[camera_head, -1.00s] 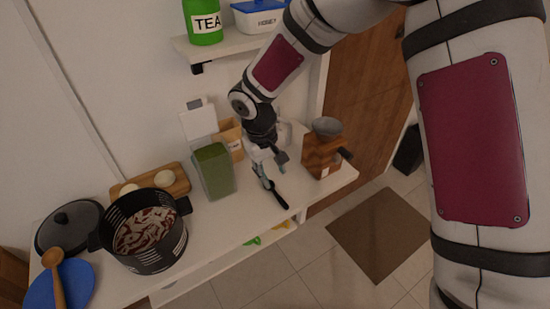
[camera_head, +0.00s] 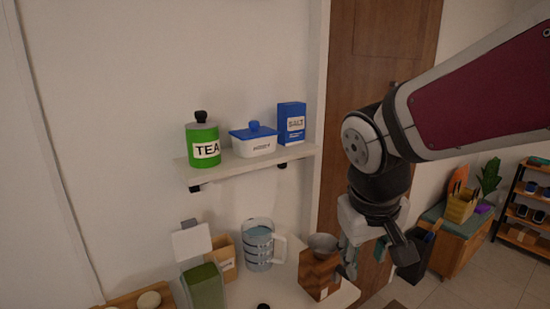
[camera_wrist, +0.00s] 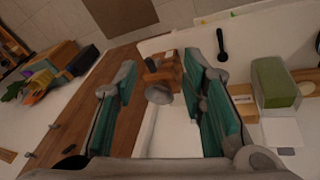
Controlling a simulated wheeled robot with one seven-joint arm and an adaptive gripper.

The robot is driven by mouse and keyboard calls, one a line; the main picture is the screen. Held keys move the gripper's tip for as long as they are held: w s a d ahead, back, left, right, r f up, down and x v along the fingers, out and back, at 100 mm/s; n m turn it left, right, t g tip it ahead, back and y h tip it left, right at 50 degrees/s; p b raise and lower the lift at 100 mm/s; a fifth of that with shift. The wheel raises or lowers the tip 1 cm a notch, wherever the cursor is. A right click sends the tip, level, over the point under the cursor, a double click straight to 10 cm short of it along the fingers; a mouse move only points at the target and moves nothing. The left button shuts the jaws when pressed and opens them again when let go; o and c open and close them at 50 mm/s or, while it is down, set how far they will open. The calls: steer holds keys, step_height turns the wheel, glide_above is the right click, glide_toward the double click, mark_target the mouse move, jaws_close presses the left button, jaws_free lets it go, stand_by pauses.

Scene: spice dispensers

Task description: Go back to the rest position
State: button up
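My gripper (camera_head: 372,240) hangs from my raised arm in front of the wooden door, to the right of the counter in the head view. In the wrist view my gripper (camera_wrist: 160,115) has its green-padded fingers spread wide, with nothing held between them. The wooden grinder (camera_wrist: 160,78) with a grey bowl-shaped top shows beyond and between the fingers, apart from them. In the head view the wooden grinder (camera_head: 318,272) stands on the counter, left of my gripper.
A shelf (camera_head: 250,165) holds a green tea tin (camera_head: 203,145), a white and blue box (camera_head: 254,140) and a blue salt box (camera_head: 291,123). A measuring jug (camera_head: 258,245) and a green container (camera_head: 204,288) stand on the counter. A wooden cabinet (camera_head: 455,240) is at the right.

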steer(key=s+d+r+m+t, duration=0.1)
steer(key=s+d+r, duration=0.1)
steer(key=s, duration=0.4)
steer(key=s+d+r+m+t+y, duration=0.1)
steer(key=s+d+r, duration=0.1)
steer(key=s, duration=0.4)
steer(key=shift+s+m+y, duration=0.2)
steer(key=shift+m+y, duration=0.1)
steer(key=shift+d+r, duration=0.1)
stand_by(0.6)
